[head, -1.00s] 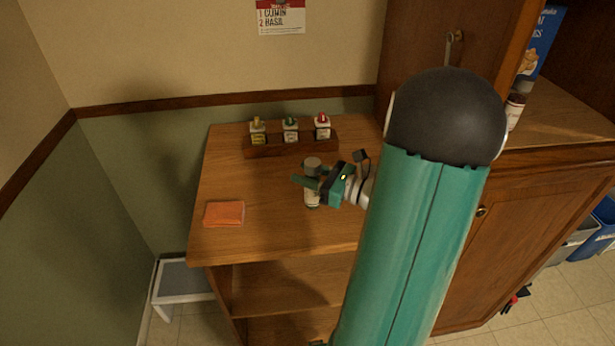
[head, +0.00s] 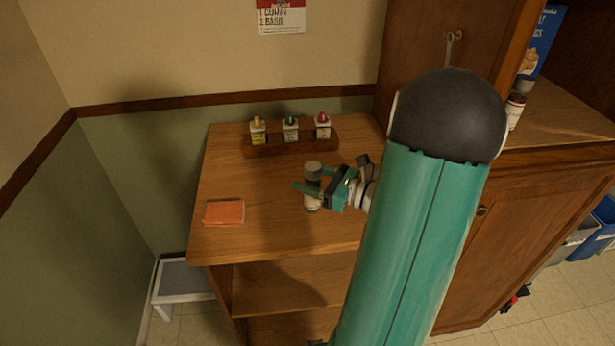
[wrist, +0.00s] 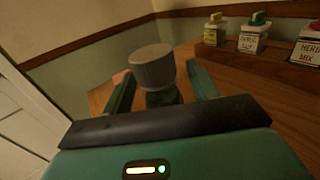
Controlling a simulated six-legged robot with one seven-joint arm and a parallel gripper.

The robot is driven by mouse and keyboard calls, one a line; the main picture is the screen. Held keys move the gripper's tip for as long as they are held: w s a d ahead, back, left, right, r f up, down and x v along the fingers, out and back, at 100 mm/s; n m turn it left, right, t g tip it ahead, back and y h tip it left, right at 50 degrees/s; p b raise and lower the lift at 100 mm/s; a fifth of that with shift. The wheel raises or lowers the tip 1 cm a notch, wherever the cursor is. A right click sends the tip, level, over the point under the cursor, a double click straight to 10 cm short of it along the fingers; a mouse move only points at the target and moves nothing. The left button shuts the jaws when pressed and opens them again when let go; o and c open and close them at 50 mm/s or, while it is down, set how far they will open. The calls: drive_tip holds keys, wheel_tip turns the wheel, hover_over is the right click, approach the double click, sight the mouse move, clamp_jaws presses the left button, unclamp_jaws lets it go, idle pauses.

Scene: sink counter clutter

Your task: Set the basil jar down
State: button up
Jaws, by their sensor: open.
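The basil jar (head: 313,200) has a grey lid and a pale label, and stands upright on the wooden counter top (head: 265,185). My gripper (head: 318,190) is open around the jar, with a finger on each side of it. In the wrist view the grey lid (wrist: 153,67) and dark green jar body (wrist: 163,98) show between the spread fingers. The jar's base is hidden there. I cannot read the jar's label.
A wooden rack (head: 290,146) with several small spice containers stands at the back of the counter. An orange cloth (head: 224,213) lies at the left front. A tall wooden cabinet (head: 425,50) rises at the right. Bare counter lies between cloth and jar.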

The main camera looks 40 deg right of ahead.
drive_tip(key=v, duration=1.1)
